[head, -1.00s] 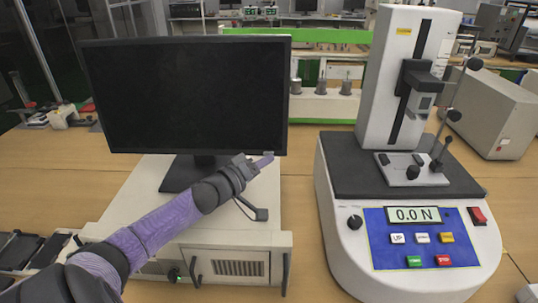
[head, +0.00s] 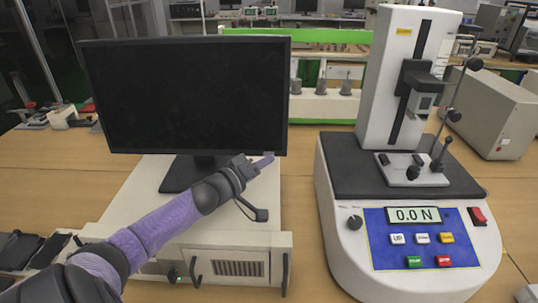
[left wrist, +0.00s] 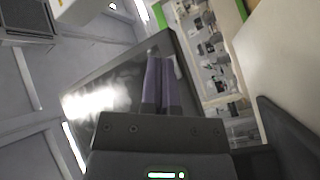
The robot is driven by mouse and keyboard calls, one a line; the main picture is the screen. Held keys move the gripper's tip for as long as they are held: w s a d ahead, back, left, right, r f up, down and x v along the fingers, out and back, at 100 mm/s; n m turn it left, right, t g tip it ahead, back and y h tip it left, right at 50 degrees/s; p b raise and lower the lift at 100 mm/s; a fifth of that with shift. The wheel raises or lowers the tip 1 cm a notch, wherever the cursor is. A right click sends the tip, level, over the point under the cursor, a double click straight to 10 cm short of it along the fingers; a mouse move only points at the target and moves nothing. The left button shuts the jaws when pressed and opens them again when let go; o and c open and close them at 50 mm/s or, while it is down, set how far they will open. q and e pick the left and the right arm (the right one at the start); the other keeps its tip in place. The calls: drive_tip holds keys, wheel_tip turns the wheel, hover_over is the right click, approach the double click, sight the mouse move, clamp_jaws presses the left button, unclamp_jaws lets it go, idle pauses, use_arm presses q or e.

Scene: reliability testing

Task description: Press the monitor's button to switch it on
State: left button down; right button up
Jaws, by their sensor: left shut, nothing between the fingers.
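The monitor (head: 185,95) has a black, dark screen and stands on a dark stand (head: 188,174) on top of a beige box. I cannot make out its button. My left gripper (head: 268,160) is shut and empty, in front of the monitor's lower right corner and a little below its bottom edge. In the left wrist view, the two shut fingers (left wrist: 158,80) reach up across the monitor screen (left wrist: 110,95), which shows a bright reflection. I cannot tell whether the fingertips touch the monitor. My right gripper is not in view.
The beige box (head: 235,225) with front handles bears the monitor. A white force tester (head: 335,215) reading 0.0 N stands to the right. A grey box (head: 495,115) stands behind it at right. A narrow strip of wooden table (head: 300,200) is clear between.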

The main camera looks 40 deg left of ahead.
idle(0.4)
use_arm(q)
drive_tip(key=shift+w+a, duration=0.3)
drive_tip(key=shift+w, duration=0.05)
drive_tip(key=shift+w+a, duration=0.1)
idle(0.4)
drive_tip(key=shift+s+d+r+p, duration=0.15)
drive_tip(key=shift+s+d+p, duration=0.25)
drive_tip(key=shift+p, duration=0.25)
drive_tip(key=shift+s, duration=0.1)
